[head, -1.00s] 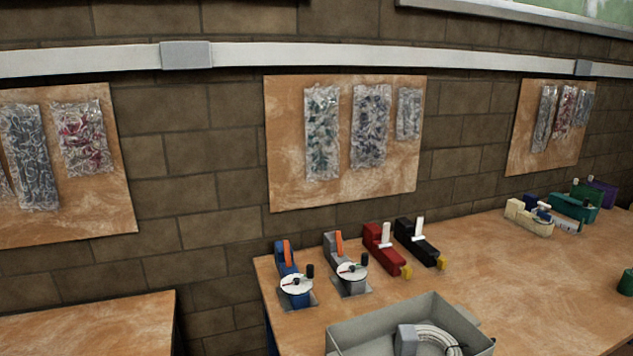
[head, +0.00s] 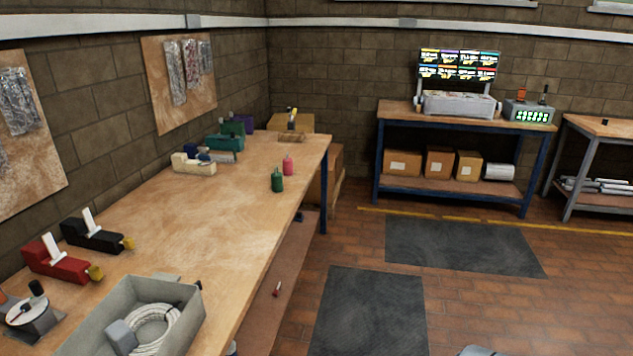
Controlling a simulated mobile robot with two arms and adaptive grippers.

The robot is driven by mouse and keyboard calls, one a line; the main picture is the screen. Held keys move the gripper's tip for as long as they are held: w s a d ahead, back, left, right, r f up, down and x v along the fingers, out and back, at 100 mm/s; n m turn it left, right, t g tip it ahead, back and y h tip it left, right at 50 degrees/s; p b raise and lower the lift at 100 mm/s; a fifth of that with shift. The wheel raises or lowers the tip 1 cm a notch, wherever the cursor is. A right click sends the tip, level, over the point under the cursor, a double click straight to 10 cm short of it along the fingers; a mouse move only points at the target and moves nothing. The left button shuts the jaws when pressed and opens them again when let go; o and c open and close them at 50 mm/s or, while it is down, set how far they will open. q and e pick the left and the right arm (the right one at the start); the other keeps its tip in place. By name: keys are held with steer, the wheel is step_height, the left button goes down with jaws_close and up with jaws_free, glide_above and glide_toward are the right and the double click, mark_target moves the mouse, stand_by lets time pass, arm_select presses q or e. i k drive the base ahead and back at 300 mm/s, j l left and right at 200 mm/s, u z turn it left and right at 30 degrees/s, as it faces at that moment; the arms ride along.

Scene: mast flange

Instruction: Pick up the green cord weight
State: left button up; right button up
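A small dark green bottle-shaped thing (head: 277,181), which looks like the green cord weight, stands upright on the wooden workbench (head: 215,225) near its right edge. A similar pink one (head: 288,166) stands just behind it, a little to the right.
A grey bin (head: 172,327) with a coiled white cable (head: 152,328) is at the bench's near end. Red (head: 52,262) and black (head: 92,236) tools stand along the wall side. Dark mats (head: 370,312) lie on the open brick floor to the right.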

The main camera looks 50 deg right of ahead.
mark_target(276, 177)
steer(key=z, duration=1.3)
steer(key=i+l+u, duration=0.35)
steer(key=i+l, duration=0.3)
steer(key=i, duration=0.1)
